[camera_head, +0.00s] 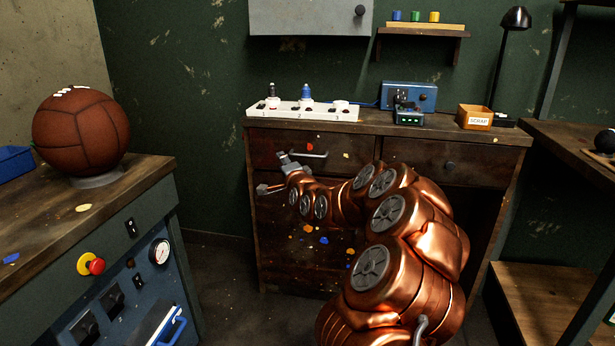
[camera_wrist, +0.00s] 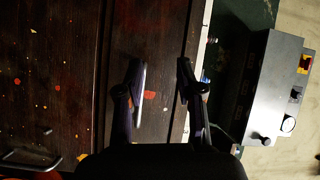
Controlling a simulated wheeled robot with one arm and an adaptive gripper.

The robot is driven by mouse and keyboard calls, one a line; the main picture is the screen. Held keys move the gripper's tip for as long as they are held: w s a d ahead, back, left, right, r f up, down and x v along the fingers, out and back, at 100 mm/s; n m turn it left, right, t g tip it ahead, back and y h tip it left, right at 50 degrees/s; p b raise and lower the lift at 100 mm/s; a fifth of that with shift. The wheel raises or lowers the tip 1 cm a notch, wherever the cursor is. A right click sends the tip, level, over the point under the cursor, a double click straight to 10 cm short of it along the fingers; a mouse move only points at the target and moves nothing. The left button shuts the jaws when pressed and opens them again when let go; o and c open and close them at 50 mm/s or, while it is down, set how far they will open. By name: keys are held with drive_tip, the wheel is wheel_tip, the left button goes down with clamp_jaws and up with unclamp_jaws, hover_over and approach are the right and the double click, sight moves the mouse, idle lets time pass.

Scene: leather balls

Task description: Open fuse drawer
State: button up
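A dark wooden cabinet (camera_head: 290,215) stands against the wall. Its upper left drawer (camera_head: 345,143) is shut and has a pale bar handle (camera_head: 312,155); the upper right drawer (camera_head: 480,161) is shut with a dark knob (camera_head: 450,166). No label marks the fuse drawer. My gripper (camera_head: 277,174) is open in front of the upper left drawer, its upper finger close to the handle's left end. In the wrist view, my gripper (camera_wrist: 160,83) has its fingers apart over the dark wood front. I cannot tell whether they touch the handle.
On the cabinet stand a white power strip (camera_head: 300,111), a blue box (camera_head: 408,97) and a scrap tray (camera_head: 474,117). A left bench (camera_head: 130,182) holds a brown leather ball (camera_head: 81,131). A right table (camera_head: 570,144) flanks the cabinet. Some floor left of the cabinet is clear.

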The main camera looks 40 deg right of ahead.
sight(307, 156)
drive_tip(key=s+d+f+m+h+b, duration=0.2)
drive_tip(key=s+d+f+m+h, duration=0.1)
drive_tip(key=d, duration=0.5)
drive_tip(key=shift+h, duration=0.3)
drive_tip(key=b+x, duration=0.1)
drive_tip(key=x, duration=0.2)
drive_tip(key=b+x, duration=0.1)
drive_tip(key=x, duration=0.1)
drive_tip(key=shift+w+d, duration=0.15)
drive_tip(key=shift+d, duration=0.35)
drive_tip(key=shift+w+d, duration=0.25)
drive_tip(key=shift+w, duration=0.25)
drive_tip(key=shift+w+d+r, duration=0.2)
drive_tip(key=shift+w, duration=0.05)
clamp_jaws()
